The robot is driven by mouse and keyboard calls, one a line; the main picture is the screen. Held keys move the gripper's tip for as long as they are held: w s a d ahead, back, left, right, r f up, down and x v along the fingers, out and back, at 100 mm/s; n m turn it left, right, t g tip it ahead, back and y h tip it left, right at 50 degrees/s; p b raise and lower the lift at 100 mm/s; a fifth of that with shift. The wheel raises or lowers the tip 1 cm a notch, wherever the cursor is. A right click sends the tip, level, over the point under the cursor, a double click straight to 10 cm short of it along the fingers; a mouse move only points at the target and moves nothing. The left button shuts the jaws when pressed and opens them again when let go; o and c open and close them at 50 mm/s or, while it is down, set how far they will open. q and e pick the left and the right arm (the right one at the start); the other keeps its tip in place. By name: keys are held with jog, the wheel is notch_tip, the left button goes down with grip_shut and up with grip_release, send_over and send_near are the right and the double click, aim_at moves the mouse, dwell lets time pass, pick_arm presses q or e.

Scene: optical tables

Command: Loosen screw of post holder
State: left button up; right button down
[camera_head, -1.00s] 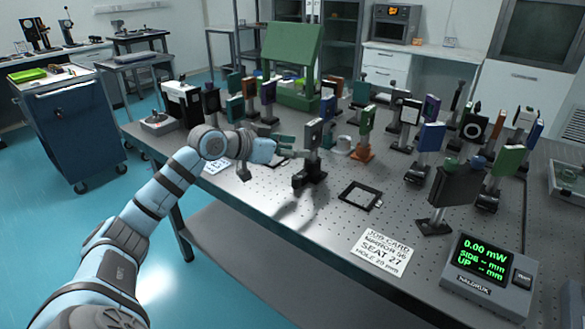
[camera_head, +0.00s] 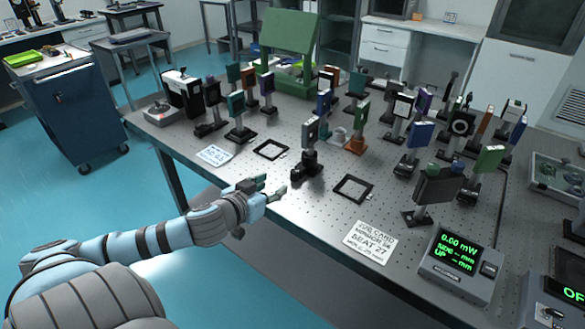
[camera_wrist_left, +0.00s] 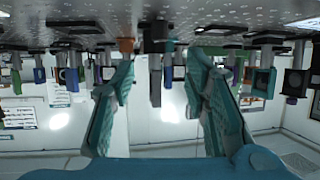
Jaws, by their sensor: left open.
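A dark post holder (camera_head: 306,165) with an optic mount (camera_head: 311,131) on top stands upright near the front edge of the optical table (camera_head: 300,210), between two black square frames. Its screw is too small to make out. My left gripper (camera_head: 277,190) is open and empty, just in front of and to the left of this post holder, apart from it. In the left wrist view, which is upside down, the two teal fingers of my left gripper (camera_wrist_left: 161,68) are spread. A dark post holder (camera_wrist_left: 155,32) shows beyond and between them. My right gripper is not in view.
Black square frames lie left (camera_head: 271,149) and right (camera_head: 352,188) of the post holder. Many mounted optics crowd the table behind. A job card (camera_head: 358,242) and a power meter (camera_head: 458,263) are at the front right.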

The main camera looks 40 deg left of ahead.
aim_at(292, 175)
pick_arm(q)
jog(key=b+x, duration=0.1)
jog(key=x, duration=0.3)
jog(key=b+x, duration=0.2)
jog(key=x, duration=0.3)
jog(key=b+x, duration=0.1)
jog(key=x, duration=0.3)
jog(key=shift+w+f, duration=0.1)
jog(key=shift+f, duration=0.3)
